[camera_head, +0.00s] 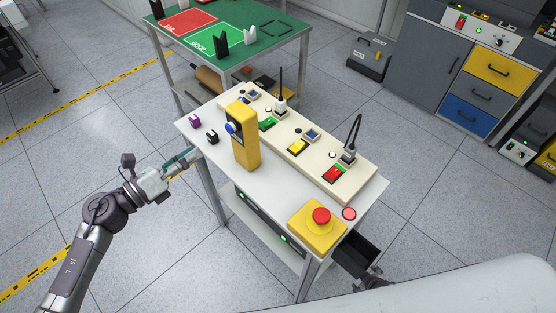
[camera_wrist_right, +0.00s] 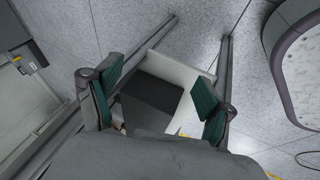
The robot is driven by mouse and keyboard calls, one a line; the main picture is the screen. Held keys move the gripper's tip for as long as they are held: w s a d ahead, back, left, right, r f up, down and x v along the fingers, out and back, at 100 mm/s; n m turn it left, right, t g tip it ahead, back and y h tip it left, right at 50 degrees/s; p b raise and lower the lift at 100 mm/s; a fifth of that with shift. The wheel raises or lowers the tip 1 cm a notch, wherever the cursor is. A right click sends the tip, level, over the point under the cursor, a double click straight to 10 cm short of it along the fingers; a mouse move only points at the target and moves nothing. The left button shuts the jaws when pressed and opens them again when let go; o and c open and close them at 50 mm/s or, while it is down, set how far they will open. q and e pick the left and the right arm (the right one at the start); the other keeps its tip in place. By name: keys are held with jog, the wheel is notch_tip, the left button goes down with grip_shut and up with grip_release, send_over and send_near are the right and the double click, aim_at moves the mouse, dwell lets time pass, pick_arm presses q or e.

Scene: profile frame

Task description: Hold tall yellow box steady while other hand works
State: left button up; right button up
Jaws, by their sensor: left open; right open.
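The tall yellow box (camera_head: 245,142) stands upright on the white table (camera_head: 215,153), with a blue round knob on its left side and a dark panel near its top. My left gripper (camera_head: 191,156) is open and empty, at the table's left edge, apart from the box and to its left. My right gripper (camera_wrist_right: 160,98) is open in the right wrist view, with nothing between its teal fingers but a dark surface and a pale frame beyond. The box does not show in that view.
A cream panel (camera_head: 345,184) with switches and plugs runs along the table's back. A yellow box with a red button (camera_head: 318,222) stands at the front right corner. Small purple (camera_head: 194,121) and black (camera_head: 212,137) pieces lie left of the tall box. A green table (camera_head: 230,20) stands behind.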

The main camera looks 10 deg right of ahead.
jog(key=w+d+r+n+t, duration=0.3)
jog(key=w+d+r, duration=0.1)
jog(key=w+r, duration=0.65)
jog(key=w+d+r+n+t, duration=0.2)
jog(key=w+d+r+n, duration=0.25)
jog(key=w+r, duration=0.55)
jog(key=w+d+r+n+t, duration=0.3)
jog(key=w+d+r, duration=0.2)
jog(key=w+r, duration=0.55)
jog(key=w+a+r+t+y, duration=0.1)
jog(key=w+a+r+y, duration=0.25)
jog(key=a+r, duration=0.65)
jog(key=w+a+r+t+y, duration=0.15)
jog(key=a+r+y, duration=0.35)
jog(key=a, duration=0.8)
jog(key=m+g+y, duration=0.1)
jog(key=m+g, duration=0.3)
jog(key=m, duration=0.6)
send_near(245, 144)
notch_tip(245, 144, down, 4)
jog(key=w+d, duration=0.2)
jog(key=x, duration=1.3)
jog(key=shift+a, duration=0.25)
